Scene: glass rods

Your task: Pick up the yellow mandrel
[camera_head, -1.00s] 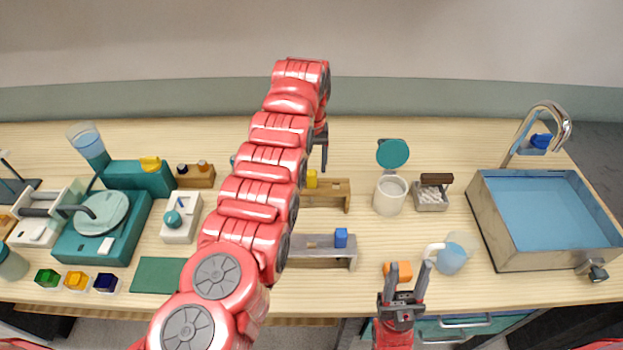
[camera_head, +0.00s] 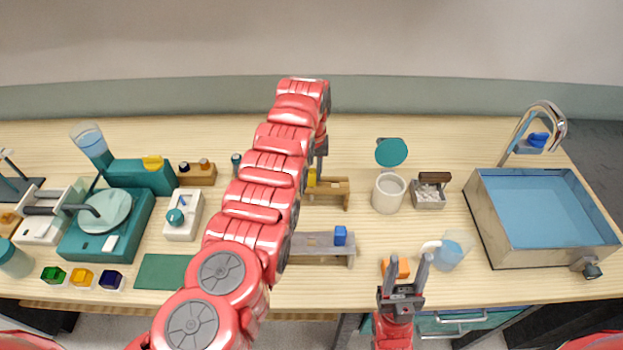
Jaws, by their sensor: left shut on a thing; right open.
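The yellow mandrel (camera_head: 312,178) shows as a small yellow piece at the wooden rack (camera_head: 338,187), near the middle of the bench. My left gripper (camera_head: 319,168) reaches down over it from behind, fingers at the mandrel's top. It is shut on the yellow mandrel, though my own arm hides part of the grip. The mandrel still appears upright at the rack; I cannot tell whether it is lifted. My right gripper (camera_head: 405,268) is open and empty near the bench's front edge, by an orange block (camera_head: 397,267).
A grey rack (camera_head: 318,254) with a blue handle (camera_head: 340,235) stands in front of the wooden rack. To the right are a white canister (camera_head: 388,194), a small grey box (camera_head: 430,193), a clear jug (camera_head: 453,252) and a sink (camera_head: 485,225). Several devices fill the left.

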